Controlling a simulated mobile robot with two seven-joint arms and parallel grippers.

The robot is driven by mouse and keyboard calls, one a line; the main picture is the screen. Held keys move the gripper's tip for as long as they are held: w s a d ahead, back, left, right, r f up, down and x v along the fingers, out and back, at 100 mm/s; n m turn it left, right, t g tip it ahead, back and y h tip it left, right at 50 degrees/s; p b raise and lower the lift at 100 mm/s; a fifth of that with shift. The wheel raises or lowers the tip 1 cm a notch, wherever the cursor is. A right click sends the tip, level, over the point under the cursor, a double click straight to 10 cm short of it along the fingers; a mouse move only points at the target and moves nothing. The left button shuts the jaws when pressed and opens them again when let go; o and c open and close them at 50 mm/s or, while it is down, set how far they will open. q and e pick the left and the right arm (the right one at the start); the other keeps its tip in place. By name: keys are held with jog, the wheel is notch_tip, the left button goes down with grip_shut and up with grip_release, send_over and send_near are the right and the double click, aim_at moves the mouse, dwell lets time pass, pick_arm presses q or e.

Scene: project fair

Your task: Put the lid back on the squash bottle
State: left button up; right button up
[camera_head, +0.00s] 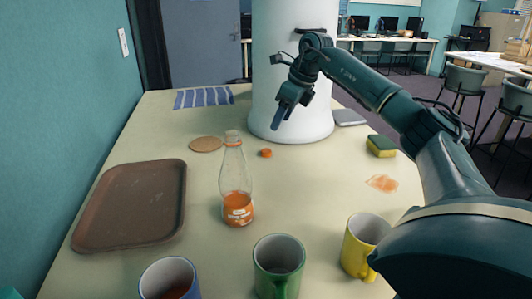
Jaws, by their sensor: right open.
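The squash bottle (236,185) stands upright on the table, clear with orange squash in its lower part. Its top looks pale; I cannot make out the opening clearly. A small orange lid (266,153) lies on the table to the right of the bottle's neck, apart from it. My right gripper (279,117) is open and empty, above the table beyond the lid and in front of the white cylinder. It points downward. My left gripper is not in view.
A brown tray (178,214) lies left of the bottle. Blue, green (279,284) and yellow mugs (352,249) stand at the near edge. A round coaster (206,144), striped cloth (203,97), sponge (381,146) and orange spill (382,183) lie around. A large white cylinder (293,60) stands behind.

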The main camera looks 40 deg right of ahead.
send_over(267, 150)
jog(key=s, duration=0.3)
jog(key=f, duration=0.5)
jog(key=shift+w+d+f, duration=0.1)
jog(key=shift+w+d, duration=0.1)
jog(key=shift+d, duration=0.1)
jog(key=shift+x, duration=2.6)
jog(key=shift+s, duration=0.1)
jog(key=shift+c, duration=0.2)
jog(key=c, duration=1)
notch_tip(267, 150, up, 10)
jog(key=shift+p, duration=0.3)
